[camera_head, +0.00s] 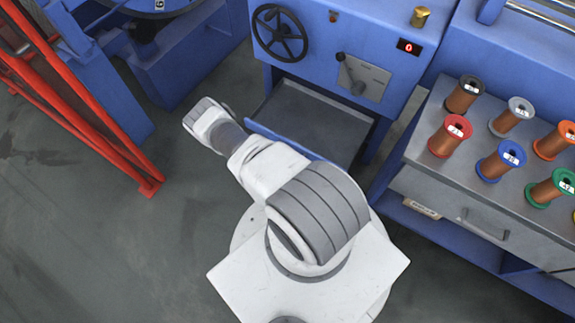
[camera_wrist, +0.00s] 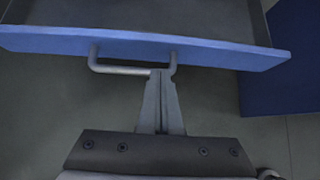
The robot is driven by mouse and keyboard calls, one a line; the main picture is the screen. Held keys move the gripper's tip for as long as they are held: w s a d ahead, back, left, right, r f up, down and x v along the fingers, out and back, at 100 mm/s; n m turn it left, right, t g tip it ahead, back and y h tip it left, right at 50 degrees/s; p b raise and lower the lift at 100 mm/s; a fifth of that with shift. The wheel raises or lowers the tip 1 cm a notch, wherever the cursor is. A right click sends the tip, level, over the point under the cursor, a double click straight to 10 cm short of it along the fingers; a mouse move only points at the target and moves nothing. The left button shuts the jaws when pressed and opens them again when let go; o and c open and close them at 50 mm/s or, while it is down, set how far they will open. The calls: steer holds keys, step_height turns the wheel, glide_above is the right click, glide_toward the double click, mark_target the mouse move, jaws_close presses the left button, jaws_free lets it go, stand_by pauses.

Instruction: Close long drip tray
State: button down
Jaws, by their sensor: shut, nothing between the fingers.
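The long drip tray (camera_head: 312,118) is a shallow dark grey tray that sticks out from under the blue machine in the head view. Its blue front panel (camera_head: 262,131) is partly covered by my arm. In the wrist view the blue front panel (camera_wrist: 225,53) crosses the top, with the tray's grey floor behind it. A grey bar handle (camera_wrist: 122,70) is fixed to the panel. My gripper (camera_wrist: 162,74) is shut and empty, its fingertips at the right end of the handle. I cannot tell whether they touch it. The gripper is not visible in the head view.
The blue machine (camera_head: 345,35) carries a black handwheel (camera_head: 280,33) and a lever plate (camera_head: 363,77). A bench with several wire spools (camera_head: 450,136) stands at right. A red frame (camera_head: 100,125) stands at left. Grey floor (camera_head: 120,240) is clear at lower left.

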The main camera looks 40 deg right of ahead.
mark_target(301, 150)
steer(key=shift+w+d+r, duration=0.1)
steer(key=shift+w+d, duration=0.15)
steer(key=shift+d, duration=0.6)
steer(key=shift+w+d+r, duration=0.1)
steer(key=shift+w+d, duration=0.15)
steer(key=shift+d, duration=0.6)
steer(key=shift+w+b, duration=0.1)
steer(key=shift+b, duration=0.25)
